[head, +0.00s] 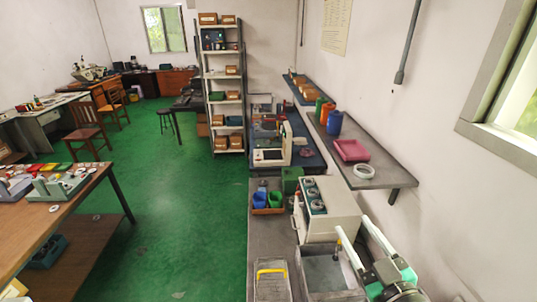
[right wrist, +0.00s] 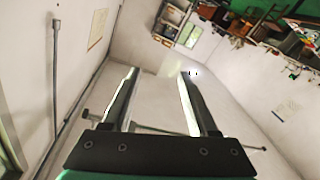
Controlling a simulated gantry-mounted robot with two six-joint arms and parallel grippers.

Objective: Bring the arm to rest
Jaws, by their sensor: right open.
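My right gripper (head: 352,226) comes in from the bottom right of the head view, close to the wall-side bench. Its two light fingers stand apart. In the right wrist view the same gripper (right wrist: 158,73) is open with nothing between its fingers, and the tilted room shows beyond them. My left gripper is not seen in either view.
A cream box (head: 336,217) with round parts and a grey tray (head: 328,272) are near the right gripper. A wall shelf (head: 385,178) holds a pale ring (head: 363,171) and a pink tray (head: 351,150). Green floor (head: 180,200) lies open between the benches.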

